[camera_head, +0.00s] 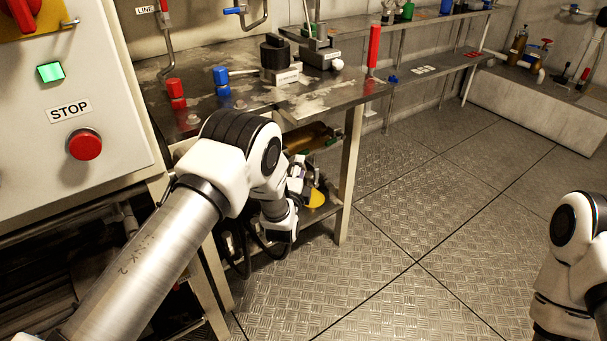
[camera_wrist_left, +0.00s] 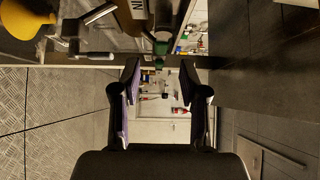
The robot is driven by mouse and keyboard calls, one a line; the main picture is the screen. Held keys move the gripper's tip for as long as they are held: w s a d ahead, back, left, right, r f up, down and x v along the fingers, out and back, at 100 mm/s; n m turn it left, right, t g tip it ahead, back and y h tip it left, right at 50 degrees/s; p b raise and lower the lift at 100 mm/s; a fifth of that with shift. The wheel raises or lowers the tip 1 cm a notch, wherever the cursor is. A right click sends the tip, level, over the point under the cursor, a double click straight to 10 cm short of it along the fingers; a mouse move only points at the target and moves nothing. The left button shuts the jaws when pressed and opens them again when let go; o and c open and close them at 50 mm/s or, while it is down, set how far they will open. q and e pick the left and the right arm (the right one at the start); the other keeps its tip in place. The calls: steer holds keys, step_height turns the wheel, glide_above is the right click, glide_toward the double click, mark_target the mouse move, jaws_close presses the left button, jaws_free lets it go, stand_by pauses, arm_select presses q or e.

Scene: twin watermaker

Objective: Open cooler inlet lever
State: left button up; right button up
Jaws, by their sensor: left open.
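My left gripper (camera_head: 300,182) is below the metal bench top, beside the lower shelf, partly hidden by my own arm. In the left wrist view the gripper (camera_wrist_left: 160,78) has its two fingers wide apart with nothing between them. A dark part with a green end (camera_wrist_left: 160,46) shows just beyond the fingertips, near a white label (camera_wrist_left: 138,9) that is cut off and upside down or turned. I cannot tell for sure whether this green-ended part is the cooler inlet lever. My right arm shows at the right edge, but its gripper is out of the picture.
A yellow part (camera_head: 316,198) is close to my gripper. A panel with a red stop button (camera_head: 85,145) stands left. Floor is clear.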

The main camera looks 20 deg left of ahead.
mark_target(303, 151)
arm_select(q)
steer(key=w, duration=0.2)
steer(key=w+b, duration=0.1)
steer(key=w, duration=0.2)
steer(key=w+a, duration=0.1)
steer(key=w, duration=0.1)
steer(key=shift+w+r+b, duration=0.1)
steer(key=shift+w+b, duration=0.1)
steer(key=shift+b, duration=0.1)
jaws_close()
